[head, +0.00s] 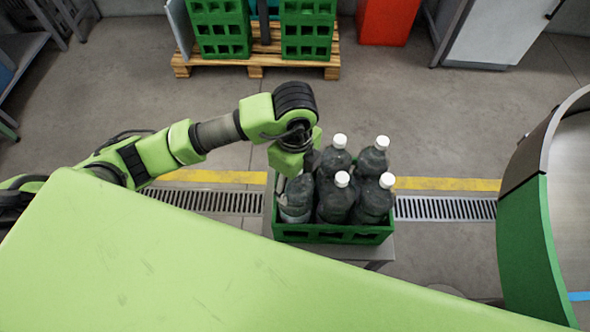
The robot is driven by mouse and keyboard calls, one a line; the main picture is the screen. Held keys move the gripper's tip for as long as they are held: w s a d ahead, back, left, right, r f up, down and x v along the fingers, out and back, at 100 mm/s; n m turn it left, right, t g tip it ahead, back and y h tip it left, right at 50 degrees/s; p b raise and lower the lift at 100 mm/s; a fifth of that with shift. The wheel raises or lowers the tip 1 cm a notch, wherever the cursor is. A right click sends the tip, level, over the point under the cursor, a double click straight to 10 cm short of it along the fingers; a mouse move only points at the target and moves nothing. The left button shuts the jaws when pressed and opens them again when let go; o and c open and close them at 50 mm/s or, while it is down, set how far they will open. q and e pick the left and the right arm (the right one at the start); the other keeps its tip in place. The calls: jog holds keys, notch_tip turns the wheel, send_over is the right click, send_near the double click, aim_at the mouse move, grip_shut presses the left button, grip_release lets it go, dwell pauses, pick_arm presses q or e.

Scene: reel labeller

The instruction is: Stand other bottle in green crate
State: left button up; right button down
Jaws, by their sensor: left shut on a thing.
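The green crate (330,234) stands on a grey support in the middle of the head view. Several dark bottles with white caps stand upright in it, among them a front one (337,203) and a back right one (372,161). My left gripper (296,164) is over the crate's left side, pointing down. It is shut on another dark bottle (295,198) with a pale band low down. That bottle is at the crate's left end, its lower part behind the front wall. Its cap is hidden by the gripper, and I cannot tell whether its base touches the crate floor. My right gripper is out of view.
A wooden pallet (256,71) with stacked green crates (220,30) stands at the back. A red box (386,20) is beside it. A curved green and grey machine edge (530,210) is at the right. The floor behind the crate is clear.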

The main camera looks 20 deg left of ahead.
pick_arm(q)
jog(key=shift+f+p, duration=0.35)
jog(key=shift+f, duration=1.55)
jog(key=shift+w+f, duration=0.1)
jog(key=shift+f, duration=0.15)
jog(key=o, duration=2.1)
jog(key=shift+s, duration=0.2)
notch_tip(320, 180, up, 11)
jog(key=shift+w+r+b, duration=0.1)
jog(key=shift+b, duration=0.45)
jog(key=shift+r, duration=0.5)
